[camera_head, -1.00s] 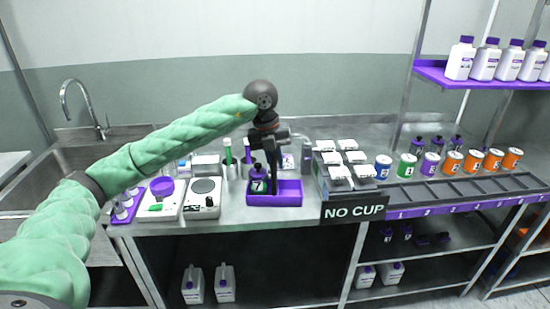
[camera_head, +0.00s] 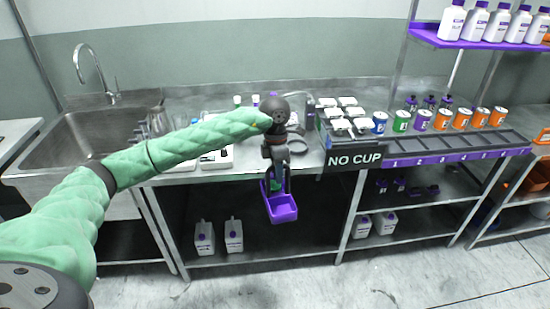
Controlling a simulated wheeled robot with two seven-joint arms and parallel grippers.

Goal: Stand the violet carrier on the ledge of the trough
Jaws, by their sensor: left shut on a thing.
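The violet carrier (camera_head: 283,213), an open rectangular tray, hangs in the air in front of the bench's front edge in the head view. My left gripper (camera_head: 276,186) is shut on it at its back part, and its dark fingers hide some of the carrier. Small violet and green parts show around the fingers; I cannot tell whether they belong to the carrier. A long dark grey trough-like unit (camera_head: 455,142) with a violet front strip (camera_head: 440,158) runs along the bench to the right, apart from the carrier. My right gripper is not in view.
White-lidded containers (camera_head: 342,125) and a row of coloured cans (camera_head: 442,119) stand behind. White jugs (camera_head: 234,235) sit on the low shelf. A sink (camera_head: 90,138) is at left.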

